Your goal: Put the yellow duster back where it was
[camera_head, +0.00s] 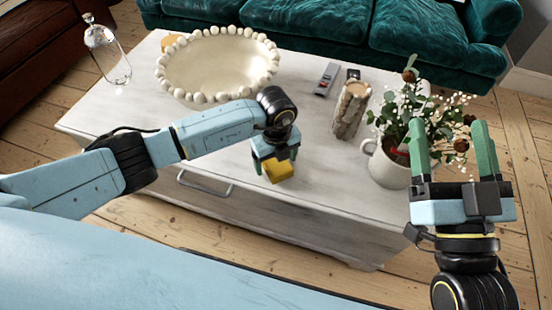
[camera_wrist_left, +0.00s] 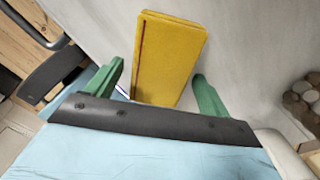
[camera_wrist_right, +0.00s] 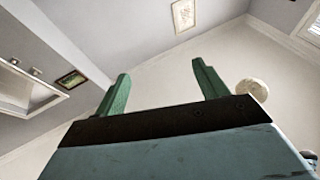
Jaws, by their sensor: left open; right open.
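The yellow duster (camera_head: 279,171) lies on the white table (camera_head: 320,190), near its front edge in the head view. In the left wrist view the duster (camera_wrist_left: 168,60) looks like a flat folded yellow block with a thin dark red line along one side. My left gripper (camera_head: 274,158) is right above it, fingers pointing down. In the left wrist view its green fingertips (camera_wrist_left: 155,80) are open, one on each side of the duster; I cannot tell whether they touch it. My right gripper (camera_head: 451,150) is raised at the right, fingers up, open and empty; its fingers also show in the right wrist view (camera_wrist_right: 160,88).
A teal sofa (camera_head: 370,30) is behind. The table's front left is clear.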

